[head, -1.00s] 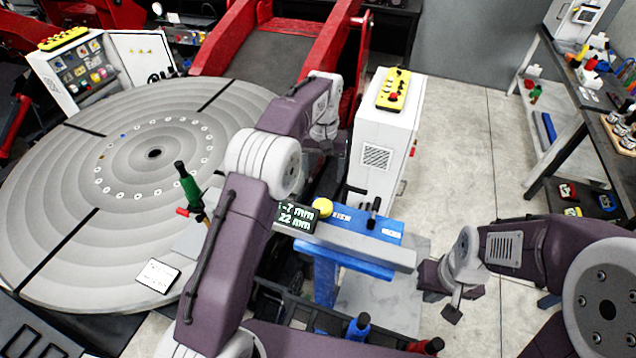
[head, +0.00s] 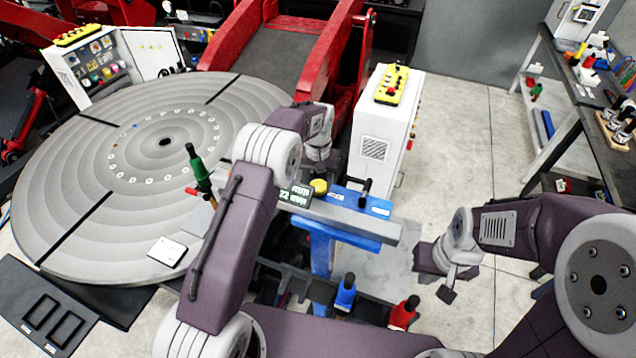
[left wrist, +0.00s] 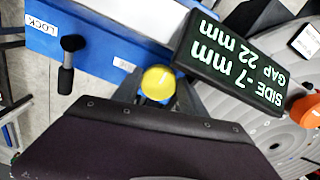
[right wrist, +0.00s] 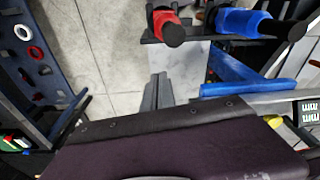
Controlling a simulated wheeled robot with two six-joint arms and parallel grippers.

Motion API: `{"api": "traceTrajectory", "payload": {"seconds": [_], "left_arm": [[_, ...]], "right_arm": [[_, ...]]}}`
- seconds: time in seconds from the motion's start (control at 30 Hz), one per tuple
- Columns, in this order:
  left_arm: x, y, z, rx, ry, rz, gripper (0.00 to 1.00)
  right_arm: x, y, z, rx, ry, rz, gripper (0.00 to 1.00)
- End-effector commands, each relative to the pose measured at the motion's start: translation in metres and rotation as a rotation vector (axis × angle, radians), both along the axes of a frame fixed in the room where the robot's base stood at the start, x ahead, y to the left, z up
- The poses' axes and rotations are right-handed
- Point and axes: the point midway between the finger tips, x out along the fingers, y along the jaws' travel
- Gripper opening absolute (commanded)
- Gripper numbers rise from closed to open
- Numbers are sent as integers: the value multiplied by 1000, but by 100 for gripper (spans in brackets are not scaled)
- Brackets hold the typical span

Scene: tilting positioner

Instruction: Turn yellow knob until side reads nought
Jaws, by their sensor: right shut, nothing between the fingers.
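The yellow knob (head: 318,187) stands on the blue fixture (head: 350,228) beside a dark display (head: 295,195). In the left wrist view, the knob (left wrist: 158,82) lies between the fingertips of my left gripper (left wrist: 158,92), one finger on each side; contact is not clear. The fingers are apart. The display (left wrist: 235,65) there reads SIDE -7 mm, GAP 22 mm. In the head view my left gripper is mostly hidden around the wrist above the knob. My right gripper (head: 447,293) is shut and empty, right of the fixture; its fingers also show in the right wrist view (right wrist: 158,92).
A black-handled lever (left wrist: 67,65) near a LOCK label stands on the fixture. A large round turntable (head: 150,190) with a green-handled tool (head: 198,170) is at left. A white cabinet (head: 375,145) stands behind. Blue (head: 345,293) and red (head: 404,312) handled tools stand in front.

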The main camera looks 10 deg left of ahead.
Motion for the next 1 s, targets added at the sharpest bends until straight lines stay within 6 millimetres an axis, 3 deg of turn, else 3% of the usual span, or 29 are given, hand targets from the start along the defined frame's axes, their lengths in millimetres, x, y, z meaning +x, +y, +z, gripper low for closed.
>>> {"api": "traceTrajectory", "payload": {"seconds": [0.63,1.0], "left_arm": [[3,0,1,-1,-11,-16,9],[4,0,2,2,-14,-237,9]], "right_arm": [[0,0,0,0,0,0,0],[0,0,-3,0,0,0,0]]}}
